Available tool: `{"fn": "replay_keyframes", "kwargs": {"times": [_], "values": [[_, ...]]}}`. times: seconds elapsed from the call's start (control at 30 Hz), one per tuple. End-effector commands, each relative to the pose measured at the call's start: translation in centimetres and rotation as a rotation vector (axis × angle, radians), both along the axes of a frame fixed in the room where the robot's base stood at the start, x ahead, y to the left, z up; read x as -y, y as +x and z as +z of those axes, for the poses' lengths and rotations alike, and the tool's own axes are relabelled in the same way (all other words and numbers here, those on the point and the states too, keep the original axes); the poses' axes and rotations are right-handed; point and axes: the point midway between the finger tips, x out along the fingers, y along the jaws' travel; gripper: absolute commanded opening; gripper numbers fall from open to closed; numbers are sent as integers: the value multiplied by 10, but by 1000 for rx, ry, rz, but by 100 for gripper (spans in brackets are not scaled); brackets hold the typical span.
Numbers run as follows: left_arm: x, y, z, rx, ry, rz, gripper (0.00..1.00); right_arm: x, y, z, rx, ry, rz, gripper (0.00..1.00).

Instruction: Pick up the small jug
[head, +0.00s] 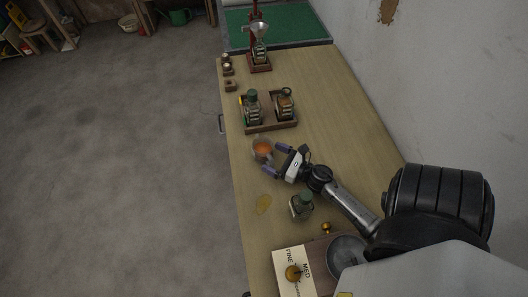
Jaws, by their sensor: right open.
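The small jug (263,149), a greyish cup-like vessel with orange-brown contents, stands upright on the wooden workbench (328,115) near its left edge. My right gripper (275,159) is open at the jug's lower right, its two dark bluish fingers pointing toward the jug. One finger is to the right of the jug and the other just below it in the picture. I cannot tell whether either finger touches it. My left gripper is not in view.
Two glass demijohns stand in a wooden rack (271,127) beyond the jug. A green-capped bottle (301,206) stands close to my right forearm. A lettered board (293,261) is nearer. A funnel stand (259,62) is at the far end.

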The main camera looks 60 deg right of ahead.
Motion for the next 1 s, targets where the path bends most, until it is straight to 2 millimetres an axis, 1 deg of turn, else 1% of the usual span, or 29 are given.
{"fn": "replay_keyframes", "kwargs": {"times": [0.03,0.07,0.4,0.9,0.97,1.0], "values": [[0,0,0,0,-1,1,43,0,0,0,0,0,0,89],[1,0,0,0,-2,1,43,0,0,0,0,0,0,86],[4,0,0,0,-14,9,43,0,0,0,0,0,0,53],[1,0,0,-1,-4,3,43,0,0,0,0,0,0,5],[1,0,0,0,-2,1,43,0,0,0,0,0,0,0],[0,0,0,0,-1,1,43,0,0,0,0,0,0,0]]}}
